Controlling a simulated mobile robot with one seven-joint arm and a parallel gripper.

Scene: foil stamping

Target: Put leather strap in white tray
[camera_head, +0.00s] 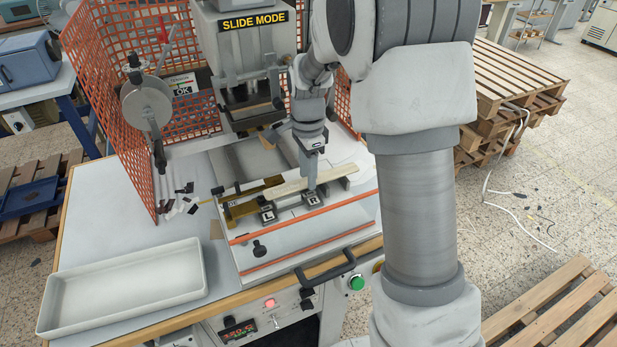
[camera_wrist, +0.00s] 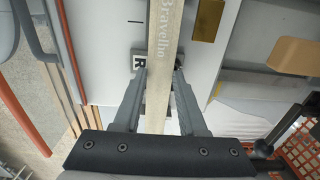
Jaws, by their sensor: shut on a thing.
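The leather strap (camera_head: 283,190) is a long, pale beige strip lying across the front of the stamping machine's slide plate. In the wrist view the strap (camera_wrist: 168,40) bears the stamped word "Bravelho" and runs lengthwise between my fingers. My gripper (camera_head: 311,184) points down at the strap's right part, near the block marked R. It is shut on the strap; its fingers (camera_wrist: 160,78) flank both edges. Whether the strap is clear of the plate I cannot tell. The white tray (camera_head: 122,316) is empty and stands at the left front of the table.
The blocks marked L (camera_head: 267,213) and R (camera_head: 312,198) sit in front of the strap. The press head (camera_head: 250,70) hangs behind, with orange mesh guards (camera_head: 105,75) around it. A black handle (camera_head: 325,272) is at the front. Bare table lies between machine and tray.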

